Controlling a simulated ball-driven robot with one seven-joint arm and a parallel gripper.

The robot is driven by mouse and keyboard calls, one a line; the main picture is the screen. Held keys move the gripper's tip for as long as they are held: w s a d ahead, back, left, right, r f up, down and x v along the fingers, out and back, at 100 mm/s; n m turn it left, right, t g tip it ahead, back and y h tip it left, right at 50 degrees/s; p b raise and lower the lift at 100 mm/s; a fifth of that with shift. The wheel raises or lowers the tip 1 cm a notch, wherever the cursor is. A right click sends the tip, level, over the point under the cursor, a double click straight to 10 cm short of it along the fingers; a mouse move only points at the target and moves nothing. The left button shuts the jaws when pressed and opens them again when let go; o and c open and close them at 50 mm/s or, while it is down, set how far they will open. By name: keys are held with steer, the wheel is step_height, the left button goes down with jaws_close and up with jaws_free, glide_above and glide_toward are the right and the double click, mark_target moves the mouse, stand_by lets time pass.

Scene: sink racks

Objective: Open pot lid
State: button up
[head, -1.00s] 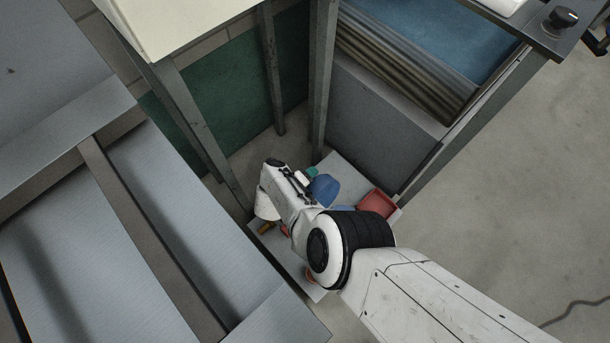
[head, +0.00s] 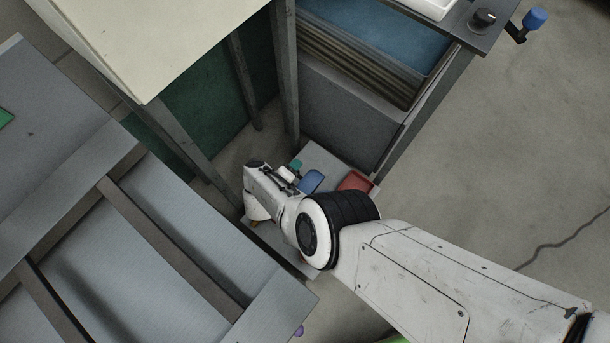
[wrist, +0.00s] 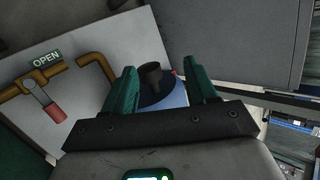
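In the wrist view, a pot lid (wrist: 158,92) is dark and round with an upright dark knob (wrist: 152,73). It sits on a blue pot (wrist: 174,98), which is mostly hidden by my gripper. My gripper (wrist: 164,82) has two green fingers spread wide apart, one on each side of the knob in the picture. I see no contact, and cannot tell how far the knob is from the fingers. In the head view my arm hides most of the gripper; a blue object (head: 312,181) beside it may be the pot.
A light board in the wrist view carries an OPEN sign (wrist: 46,59), brown pipes (wrist: 92,62) and a red padlock (wrist: 54,112). A red tray-like object (head: 356,181) lies near the blue one. Grey rack legs (head: 286,75) stand close behind. Open floor (head: 500,150) lies to the right.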

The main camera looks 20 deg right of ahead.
steer(key=s+d+r+p, duration=0.2)
steer(key=s+r+p, duration=0.4)
steer(key=s+p, duration=0.4)
steer(key=shift+s+p, duration=0.3)
steer(key=shift+p, duration=0.1)
